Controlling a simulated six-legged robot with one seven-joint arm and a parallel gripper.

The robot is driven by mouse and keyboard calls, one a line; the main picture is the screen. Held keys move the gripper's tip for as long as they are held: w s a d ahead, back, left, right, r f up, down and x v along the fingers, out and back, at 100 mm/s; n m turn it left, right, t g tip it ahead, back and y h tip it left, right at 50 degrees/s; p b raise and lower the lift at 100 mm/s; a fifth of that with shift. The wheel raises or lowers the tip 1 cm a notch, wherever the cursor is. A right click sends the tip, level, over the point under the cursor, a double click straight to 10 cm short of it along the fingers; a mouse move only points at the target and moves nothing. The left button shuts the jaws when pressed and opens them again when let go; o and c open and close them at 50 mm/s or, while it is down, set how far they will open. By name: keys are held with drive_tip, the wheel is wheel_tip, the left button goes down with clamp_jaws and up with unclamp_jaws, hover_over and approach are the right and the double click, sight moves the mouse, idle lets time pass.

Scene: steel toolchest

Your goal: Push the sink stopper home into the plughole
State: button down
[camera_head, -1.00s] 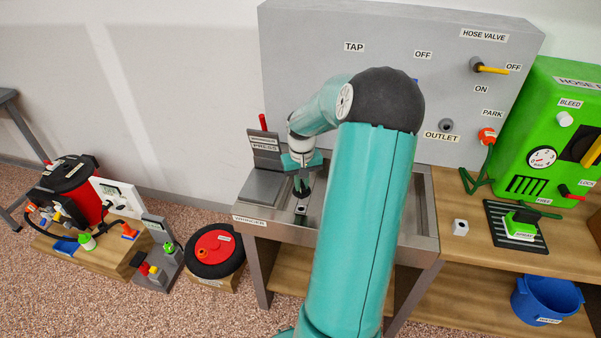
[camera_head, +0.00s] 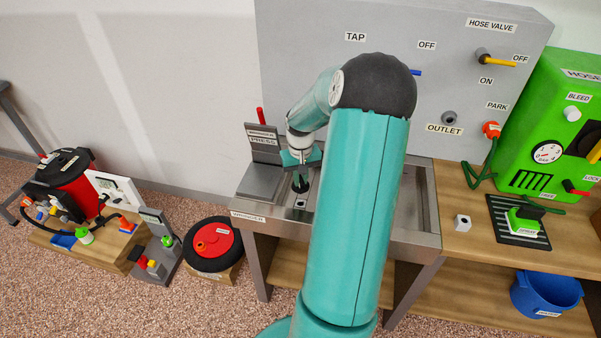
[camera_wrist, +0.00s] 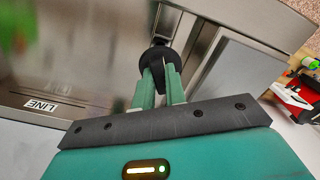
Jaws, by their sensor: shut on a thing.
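My gripper (camera_head: 301,172) is over the left part of the steel sink (camera_head: 418,220). Its green fingers (camera_wrist: 160,88) are shut on the black stopper (camera_wrist: 152,60), a dark round disc with a knob in the wrist view. In the head view the stopper (camera_head: 300,186) hangs just below the fingers, seemingly above the surface. A small pale block with a dark top (camera_head: 301,203) stands below it, with a gap showing between. I cannot make out the plughole; my arm hides much of the basin.
The wringer press (camera_head: 264,145) stands close left of my gripper. The grey tap panel (camera_head: 300,60) rises behind the sink. A blue bucket (camera_head: 545,297) sits below.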

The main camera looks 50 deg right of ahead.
sight(301, 186)
drive_tip(key=shift+f, duration=1.9)
drive_tip(key=shift+f, duration=2.05)
drive_tip(key=c, duration=1.4)
unclamp_jaws()
drive_tip(key=shift+o, duration=0.2)
drive_tip(key=shift+r, duration=0.1)
wheel_tip(301, 186, up, 14)
drive_tip(key=shift+f, duration=0.2)
